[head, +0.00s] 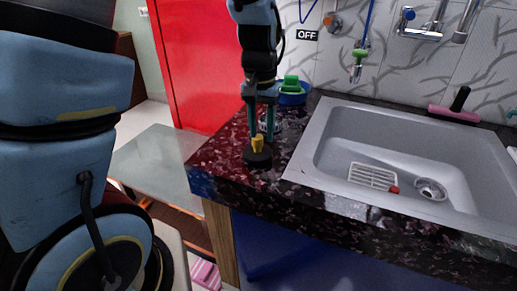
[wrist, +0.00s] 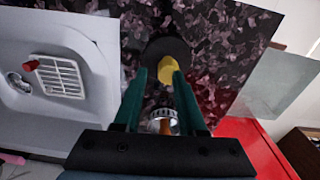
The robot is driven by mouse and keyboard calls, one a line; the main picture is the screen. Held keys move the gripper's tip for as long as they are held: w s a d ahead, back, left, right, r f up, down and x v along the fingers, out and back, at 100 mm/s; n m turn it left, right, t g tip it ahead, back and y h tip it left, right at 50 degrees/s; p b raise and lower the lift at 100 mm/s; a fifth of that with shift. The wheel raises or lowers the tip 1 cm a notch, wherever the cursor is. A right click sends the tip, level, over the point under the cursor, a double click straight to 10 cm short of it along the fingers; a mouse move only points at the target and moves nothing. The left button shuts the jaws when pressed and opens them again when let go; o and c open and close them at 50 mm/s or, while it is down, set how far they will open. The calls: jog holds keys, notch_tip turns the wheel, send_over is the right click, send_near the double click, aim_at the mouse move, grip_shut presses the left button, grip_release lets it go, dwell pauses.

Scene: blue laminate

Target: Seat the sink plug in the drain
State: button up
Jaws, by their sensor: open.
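The sink plug (head: 258,158), a black disc with a yellow knob, sits on the dark speckled counter left of the sink. In the wrist view its disc (wrist: 160,46) and yellow knob (wrist: 167,71) show ahead of the fingers. My gripper (head: 262,136) is open, pointing down above the plug. In the wrist view the knob lies between or just beyond the fingertips (wrist: 161,74); I cannot tell if they touch it. The drain (head: 430,189) is an uncovered metal ring in the grey sink (head: 330,157); it also shows in the wrist view (wrist: 18,83).
A white rack (head: 372,176) with a red piece (head: 394,190) lies in the sink beside the drain. A blue bowl with a green item (head: 291,88) stands behind my gripper. A pink-and-black squeegee (head: 456,110) rests on the back rim. A small metal-rimmed object (wrist: 162,118) stands near the fingers.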

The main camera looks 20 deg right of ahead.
aim_at(255, 139)
jog(key=a+f, duration=0.1)
jog(key=f, duration=0.2)
jog(key=shift+a+f, duration=0.15)
jog(key=shift+a, duration=0.25)
jog(key=shift+w+a, duration=0.1)
grip_shut()
jog(key=shift+r, duration=0.2)
jog(key=shift+y, duration=0.3)
jog(key=r, duration=0.2)
jog(key=w+d+r, duration=0.1)
jog(key=r, duration=0.1)
jog(key=r+b, duration=0.1)
jog(key=r, duration=0.1)
jog(key=shift+w+d+r, duration=0.2)
jog(key=shift+d+r, duration=0.15)
jog(key=shift+s+a+r, duration=0.15)
jog(key=shift+r, duration=0.6)
jog(key=shift+s+a+r, duration=0.15)
jog(key=shift+r, duration=0.6)
jog(key=shift+d, duration=0.1)
